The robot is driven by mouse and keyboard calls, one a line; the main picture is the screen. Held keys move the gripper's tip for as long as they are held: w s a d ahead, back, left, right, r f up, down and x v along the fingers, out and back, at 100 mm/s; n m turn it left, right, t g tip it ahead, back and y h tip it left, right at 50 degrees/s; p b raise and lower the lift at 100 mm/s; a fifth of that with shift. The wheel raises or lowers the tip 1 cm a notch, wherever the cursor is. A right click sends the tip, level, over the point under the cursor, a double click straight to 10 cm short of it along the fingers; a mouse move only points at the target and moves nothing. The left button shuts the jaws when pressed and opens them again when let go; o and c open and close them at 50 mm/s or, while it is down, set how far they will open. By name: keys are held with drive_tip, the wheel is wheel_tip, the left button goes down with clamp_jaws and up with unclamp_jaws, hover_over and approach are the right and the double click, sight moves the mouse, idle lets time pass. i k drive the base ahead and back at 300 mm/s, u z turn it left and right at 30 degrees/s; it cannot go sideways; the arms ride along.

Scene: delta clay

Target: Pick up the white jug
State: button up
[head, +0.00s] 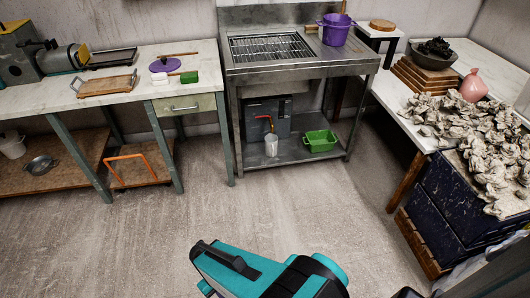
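A small white jug-like vessel (271,146) stands upright on the lower shelf of the metal sink stand, in front of a dark grey box. An orange-red piece shows just above it. It is small in the head view, so its handle and spout are not clear. Part of my teal and black arm shows at the bottom middle, well apart from the vessel with floor between. I cannot make out my gripper's fingers in this view.
The sink stand (300,70) has legs and a top above the shelf. A green tub (320,141) is right of the vessel. A clay-covered dark bin (455,205) stands right. The middle floor is clear.

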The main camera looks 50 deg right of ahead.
sight(271, 140)
drive_tip(key=z, duration=0.15)
drive_tip(key=i, duration=0.9)
drive_tip(key=u, duration=0.05)
